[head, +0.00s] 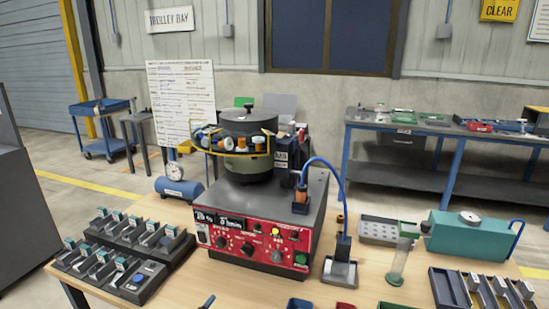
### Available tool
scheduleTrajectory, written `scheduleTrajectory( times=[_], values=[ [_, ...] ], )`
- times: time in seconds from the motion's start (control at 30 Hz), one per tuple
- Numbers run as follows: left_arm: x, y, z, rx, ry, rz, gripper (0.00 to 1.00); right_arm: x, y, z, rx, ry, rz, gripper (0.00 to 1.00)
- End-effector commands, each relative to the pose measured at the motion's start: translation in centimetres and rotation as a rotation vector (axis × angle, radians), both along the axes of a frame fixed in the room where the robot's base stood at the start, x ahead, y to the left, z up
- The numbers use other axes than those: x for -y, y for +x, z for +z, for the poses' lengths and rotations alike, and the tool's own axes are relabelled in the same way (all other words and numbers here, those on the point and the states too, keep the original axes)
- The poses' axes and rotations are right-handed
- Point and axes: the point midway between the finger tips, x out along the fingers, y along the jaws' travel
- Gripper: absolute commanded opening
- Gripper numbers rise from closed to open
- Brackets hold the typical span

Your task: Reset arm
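Neither of my arms nor grippers shows in the head view. The bowl feeder (248,145) sits on a grey control box with a red front panel (255,238) in the middle of the wooden table (135,208). Small parts show along the bowl's yellow-edged rim. A blue cable (342,185) arcs from the box's right side to a small grey stand (340,272).
Black sorting trays (125,255) stand at the table's left. A blue cylinder with a gauge (180,188) is behind them. At the right are a clear tube (400,262), a teal tank (468,236) and a slotted tray (450,288). Coloured bins (300,304) edge the front.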

Motion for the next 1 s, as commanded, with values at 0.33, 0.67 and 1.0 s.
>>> scheduleTrajectory(
  times=[0.33, 0.67, 1.0],
  values=[
    [-9.6, -11.2, -6.2, -0.243, -0.372, 0.260, 0.60, -0.2, 1.0, 0.7, 0.024, 0.003, 0.005, 0.56],
    [-14.9, -21.9, -11.7, -0.405, -0.376, 0.434, 0.60, -0.2, 0.8, 0.6, 0.020, 0.004, 0.002, 0.56],
    [-15.2, -23.9, -12.7, -0.440, -0.369, 0.452, 0.60, -0.1, -0.1, -0.1, -0.003, 0.003, -0.003, 0.56]
  ],
)
